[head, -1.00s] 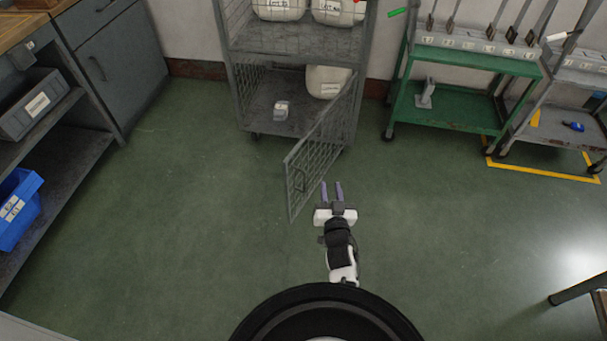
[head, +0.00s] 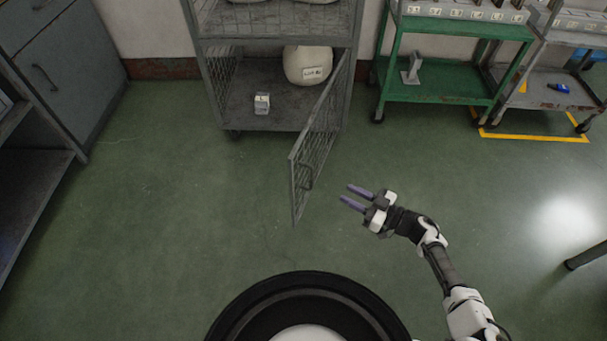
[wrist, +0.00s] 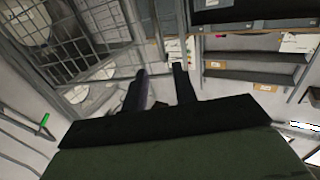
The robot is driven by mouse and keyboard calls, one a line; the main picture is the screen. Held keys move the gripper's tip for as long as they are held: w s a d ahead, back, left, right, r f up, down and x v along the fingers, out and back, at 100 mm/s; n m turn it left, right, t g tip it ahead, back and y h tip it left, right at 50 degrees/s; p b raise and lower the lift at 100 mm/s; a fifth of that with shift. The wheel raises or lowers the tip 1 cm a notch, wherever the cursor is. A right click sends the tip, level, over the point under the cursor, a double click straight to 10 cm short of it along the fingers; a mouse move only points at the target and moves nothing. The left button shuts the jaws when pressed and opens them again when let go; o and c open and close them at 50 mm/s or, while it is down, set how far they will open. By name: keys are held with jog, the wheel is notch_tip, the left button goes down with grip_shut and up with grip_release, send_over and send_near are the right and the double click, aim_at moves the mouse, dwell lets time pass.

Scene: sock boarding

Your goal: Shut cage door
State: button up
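The cage door (head: 315,145) is a grey wire-mesh panel, swung open from the right side of the cage trolley (head: 275,22). Its free edge reaches out over the floor toward me, with a small handle near that edge. My gripper (head: 345,193) is to the right of the door, pointing left toward it. The two purple fingers are apart with nothing between them, and a gap shows between them and the door. In the wrist view, both fingers (wrist: 158,80) are dark and spread, and wire mesh (wrist: 90,38) shows at the upper left.
A white sack (head: 307,65) and a small labelled block (head: 262,104) are on the cage's lower shelf. A green cart (head: 440,88) stands to the right, beside a grey cart (head: 550,95). Grey cabinets (head: 60,80) line the left. The floor around the door is clear.

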send_over(311, 189)
jog(key=shift+w+p, duration=0.35)
jog(key=shift+p, duration=0.05)
grip_shut()
